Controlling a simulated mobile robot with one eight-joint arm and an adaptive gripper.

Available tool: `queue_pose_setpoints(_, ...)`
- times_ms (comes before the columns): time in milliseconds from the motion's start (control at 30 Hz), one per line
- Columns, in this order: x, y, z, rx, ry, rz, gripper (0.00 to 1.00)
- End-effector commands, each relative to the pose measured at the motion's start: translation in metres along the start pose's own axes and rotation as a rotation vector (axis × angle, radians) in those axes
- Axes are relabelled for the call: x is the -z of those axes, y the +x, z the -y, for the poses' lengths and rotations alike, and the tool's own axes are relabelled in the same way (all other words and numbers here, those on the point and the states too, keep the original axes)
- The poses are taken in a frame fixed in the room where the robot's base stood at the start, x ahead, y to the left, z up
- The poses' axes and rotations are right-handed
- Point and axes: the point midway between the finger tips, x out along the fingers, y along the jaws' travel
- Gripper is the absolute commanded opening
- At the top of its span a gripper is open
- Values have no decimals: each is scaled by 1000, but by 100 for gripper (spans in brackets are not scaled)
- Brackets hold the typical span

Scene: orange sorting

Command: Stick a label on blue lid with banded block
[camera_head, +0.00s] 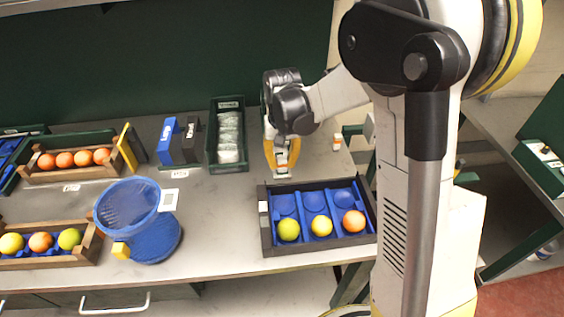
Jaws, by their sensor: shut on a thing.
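My gripper (281,165) points down behind the black-framed tray, with its orange fingers shut on a small pale block (282,174). I take this for the banded block, but its bands are too small to make out. The block is close to the tray's back edge; I cannot tell whether it touches anything. A blue mesh basket (155,238) stands on the left half of the bench. A tilted round blue mesh piece (125,203), which looks like its lid, is at its top. A white label card (169,200) shows at its right edge.
The black tray (266,238) has blue compartments holding two yellowish fruits and an orange one (353,221). A green bin (212,160) of packets and blue and black boxes stand behind. Wooden crates of fruit (82,258) are left. Bare bench lies between basket and tray.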

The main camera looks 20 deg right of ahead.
Motion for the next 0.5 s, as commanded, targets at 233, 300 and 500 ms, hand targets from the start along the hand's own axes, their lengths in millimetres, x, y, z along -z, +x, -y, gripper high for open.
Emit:
queue_pose_setpoints(233, 0, -10, 0, 0, 0, 0, 0)
queue_pose_setpoints(300, 0, -17, 0, 0, 0, 0, 0)
queue_pose_setpoints(500, 0, -36, 0, 0, 0, 0, 0)
